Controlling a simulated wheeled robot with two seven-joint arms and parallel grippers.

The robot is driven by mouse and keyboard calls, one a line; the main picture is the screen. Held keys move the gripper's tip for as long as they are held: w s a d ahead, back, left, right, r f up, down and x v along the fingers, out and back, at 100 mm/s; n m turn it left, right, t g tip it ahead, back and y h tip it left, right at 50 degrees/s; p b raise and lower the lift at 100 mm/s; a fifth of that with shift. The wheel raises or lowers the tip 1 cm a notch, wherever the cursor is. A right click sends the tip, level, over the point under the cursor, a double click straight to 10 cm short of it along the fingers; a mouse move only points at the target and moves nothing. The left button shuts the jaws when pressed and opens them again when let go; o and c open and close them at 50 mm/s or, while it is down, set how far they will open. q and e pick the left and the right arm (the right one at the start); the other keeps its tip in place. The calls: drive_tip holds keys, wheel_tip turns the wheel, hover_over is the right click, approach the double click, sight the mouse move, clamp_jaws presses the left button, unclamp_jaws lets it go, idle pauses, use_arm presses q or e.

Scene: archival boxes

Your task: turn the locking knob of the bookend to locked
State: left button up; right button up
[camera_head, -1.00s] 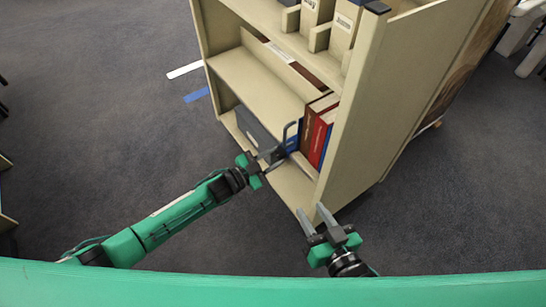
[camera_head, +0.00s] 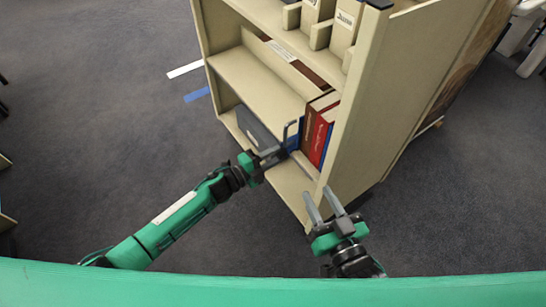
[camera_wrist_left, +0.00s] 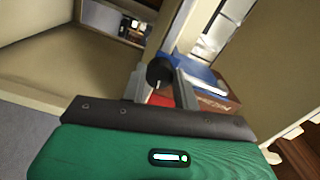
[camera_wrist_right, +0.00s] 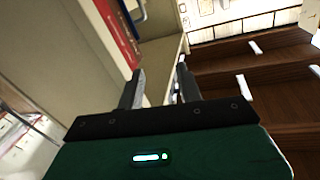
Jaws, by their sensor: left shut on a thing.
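The bookend (camera_head: 286,130) shows as a grey-blue bent metal loop on the lower shelf, in front of the books. Its round black knob (camera_wrist_left: 158,72) shows in the left wrist view between my left fingers. My left gripper (camera_head: 281,153) is at the bookend and is shut on the knob. The fingers hide part of the knob, and I cannot read its locked or unlocked position. My right gripper (camera_head: 317,191) is open and empty, in front of the shelf's right side panel. It also shows open in the right wrist view (camera_wrist_right: 160,76).
Red books (camera_head: 319,126) and a blue book stand right of the bookend. A dark grey box (camera_head: 257,129) lies to its left. The beige shelf unit's side panel (camera_head: 362,120) rises at the right. Open carpet (camera_head: 120,130) lies left of the shelf.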

use_arm(q)
drive_tip(key=shift+m+b, duration=0.3)
drive_tip(key=shift+m, duration=1.1)
use_arm(e)
drive_tip(key=shift+w+d+r+t, duration=0.2)
drive_tip(key=shift+r+t, duration=0.15)
drive_tip(key=shift+r, duration=0.15)
drive_tip(key=shift+w+d+r+t, duration=0.1)
drive_tip(key=shift+w+r+t, duration=0.05)
drive_tip(key=shift+r+t, duration=0.35)
drive_tip(key=shift+w+d+r+t, duration=0.15)
drive_tip(key=shift+w+r+t, duration=0.1)
drive_tip(key=shift+r, duration=0.3)
use_arm(q)
drive_tip(key=o, duration=1)
drive_tip(key=shift+s+a, duration=0.15)
drive_tip(key=shift+a, duration=0.15)
drive_tip(key=p+v, duration=0.1)
drive_tip(key=v, duration=1.2)
drive_tip(key=shift+s+a+p, duration=0.1)
drive_tip(key=shift+p, duration=0.2)
use_arm(e)
drive_tip(key=s+a+f+g, duration=0.1)
drive_tip(key=s+f+g, duration=0.2)
drive_tip(key=f, duration=0.4)
drive_tip(key=shift+s+a+g, duration=0.2)
drive_tip(key=shift+a+g, duration=0.2)
drive_tip(key=shift+g, duration=0.4)
